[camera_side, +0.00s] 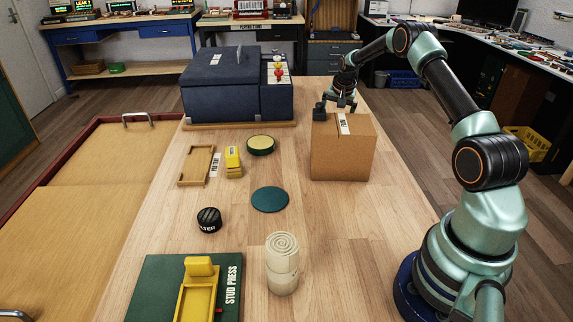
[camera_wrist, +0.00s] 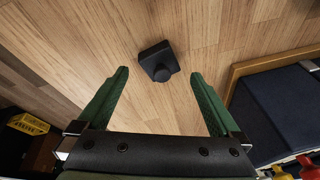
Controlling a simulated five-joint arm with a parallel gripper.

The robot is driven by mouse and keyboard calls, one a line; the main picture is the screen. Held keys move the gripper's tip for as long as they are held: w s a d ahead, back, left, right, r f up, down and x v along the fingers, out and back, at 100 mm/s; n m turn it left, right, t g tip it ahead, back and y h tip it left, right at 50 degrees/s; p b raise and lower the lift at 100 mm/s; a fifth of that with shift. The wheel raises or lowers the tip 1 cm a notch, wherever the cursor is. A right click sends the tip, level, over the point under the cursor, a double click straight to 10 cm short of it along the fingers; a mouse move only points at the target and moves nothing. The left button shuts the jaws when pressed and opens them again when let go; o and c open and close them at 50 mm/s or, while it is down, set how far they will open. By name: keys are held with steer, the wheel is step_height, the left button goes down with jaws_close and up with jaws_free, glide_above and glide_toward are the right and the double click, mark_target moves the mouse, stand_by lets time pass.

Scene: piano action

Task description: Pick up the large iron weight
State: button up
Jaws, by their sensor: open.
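The large iron weight (camera_wrist: 155,60) is a dark, squarish block with a round knob, standing on the wooden table in the wrist view. My gripper (camera_wrist: 159,75) is open and empty, its two green fingers spread. In that picture the weight lies just past the fingertips, near the middle of the gap, and nothing touches it. In the side view my gripper (camera_side: 341,98) is at the far side of the cardboard box, pointing down. A dark block beside it there (camera_side: 319,112) appears to be the weight, partly hidden by the box.
The cardboard box (camera_side: 343,150) stands close in front of my gripper. A dark blue padded case (camera_side: 222,88) is to the left, on a wooden base. A yellow block (camera_side: 233,162), a green disc (camera_side: 270,199) and a cream roll (camera_side: 282,263) are nearer.

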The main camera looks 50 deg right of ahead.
steer(key=shift+x, duration=1.3)
jaws_close()
